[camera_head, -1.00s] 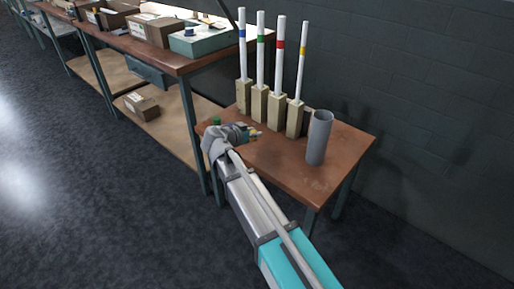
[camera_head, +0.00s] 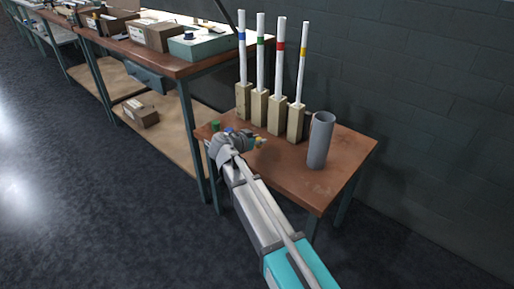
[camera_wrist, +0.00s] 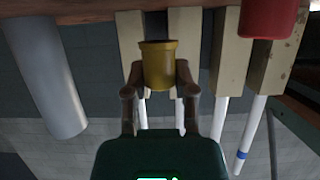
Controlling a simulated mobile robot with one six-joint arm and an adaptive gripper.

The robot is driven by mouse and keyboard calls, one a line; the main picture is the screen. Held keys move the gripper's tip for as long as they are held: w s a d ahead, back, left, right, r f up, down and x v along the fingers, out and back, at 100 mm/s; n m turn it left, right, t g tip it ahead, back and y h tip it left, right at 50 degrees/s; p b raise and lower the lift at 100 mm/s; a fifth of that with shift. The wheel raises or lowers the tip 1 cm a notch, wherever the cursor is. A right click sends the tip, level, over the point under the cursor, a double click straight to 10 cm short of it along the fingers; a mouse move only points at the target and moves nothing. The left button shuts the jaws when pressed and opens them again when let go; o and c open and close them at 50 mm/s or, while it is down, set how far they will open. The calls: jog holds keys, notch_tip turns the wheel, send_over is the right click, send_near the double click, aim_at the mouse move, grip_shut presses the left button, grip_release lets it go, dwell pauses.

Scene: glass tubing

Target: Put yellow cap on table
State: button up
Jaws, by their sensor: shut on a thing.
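The yellow cap (camera_wrist: 158,65) is between the two fingers of my gripper (camera_wrist: 160,80) in the wrist view, which looks upside down. My gripper is shut on it. In the head view the yellow cap (camera_head: 262,140) shows small at the tip of my gripper (camera_head: 256,142), over the small brown table (camera_head: 300,175), in front of the wooden blocks. I cannot tell its exact height over the table.
Several wooden blocks (camera_head: 295,122) hold upright white tubes with coloured bands. A grey cylinder (camera_head: 320,140) stands to the right. A green cap (camera_head: 215,125) and a blue one (camera_head: 229,131) are at the left. A red cap (camera_wrist: 268,16) shows in the wrist view.

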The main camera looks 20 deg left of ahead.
aim_at(259, 153)
jog(key=shift+w+f+b, duration=0.15)
jog(key=shift+f+b, duration=1.35)
jog(key=shift+f, duration=0.2)
jog(key=shift+f, duration=0.1)
jog(key=o, duration=0.7)
jog(key=shift+o, duration=0.2)
jog(key=shift+r, duration=0.2)
jog(key=p+v, duration=0.4)
jog(key=v, duration=0.8)
jog(key=shift+p, duration=0.35)
